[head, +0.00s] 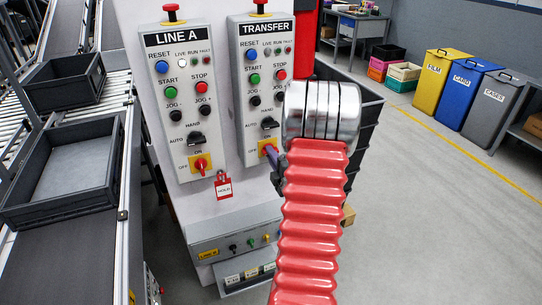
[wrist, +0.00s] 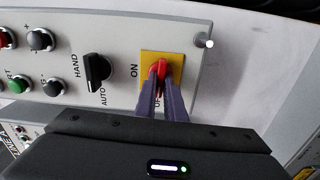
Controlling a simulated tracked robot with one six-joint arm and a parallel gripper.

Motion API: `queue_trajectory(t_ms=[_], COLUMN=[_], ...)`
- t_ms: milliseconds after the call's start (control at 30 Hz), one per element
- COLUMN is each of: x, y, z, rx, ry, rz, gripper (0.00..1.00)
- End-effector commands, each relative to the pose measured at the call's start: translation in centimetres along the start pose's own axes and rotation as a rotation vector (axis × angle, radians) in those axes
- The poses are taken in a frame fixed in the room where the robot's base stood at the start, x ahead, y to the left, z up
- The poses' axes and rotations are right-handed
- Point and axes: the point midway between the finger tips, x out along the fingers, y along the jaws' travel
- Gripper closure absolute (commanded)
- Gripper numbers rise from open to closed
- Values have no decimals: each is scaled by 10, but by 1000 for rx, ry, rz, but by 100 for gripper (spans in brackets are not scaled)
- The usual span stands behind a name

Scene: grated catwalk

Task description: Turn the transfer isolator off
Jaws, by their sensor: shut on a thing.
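The TRANSFER panel (head: 261,95) is the right of two grey control boxes in the head view. Its isolator, a red handle (wrist: 160,68) on a yellow plate (wrist: 176,62), is low on that panel; the plate (head: 264,146) shows partly in the head view. ON is printed beside the plate in the wrist view, and the OFF lettering is partly covered by my fingers. My gripper (wrist: 162,88) has its two purple fingers closed on the red handle; its fingertips (head: 270,152) also show in the head view. The handle's exact angle is hard to tell.
Buttons and a black selector (wrist: 98,68) sit near my gripper. Conveyor trays (head: 62,172) are at left; open floor lies right.

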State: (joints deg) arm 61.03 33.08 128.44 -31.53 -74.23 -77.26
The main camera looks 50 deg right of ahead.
Motion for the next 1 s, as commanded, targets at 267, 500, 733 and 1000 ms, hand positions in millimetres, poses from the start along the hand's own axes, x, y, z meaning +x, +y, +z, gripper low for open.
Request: queue_trajectory(t_ms=[267, 500, 733, 1000], x=[-1, -1, -1, 0], y=[-4, -5, -5, -3], z=[-5, -5, -5, -2], rx=[-67, -72, -71, -71], ry=[11, 11, 11, 5], rz=[-8, -9, -10, -5], gripper=[100, 100, 84, 72])
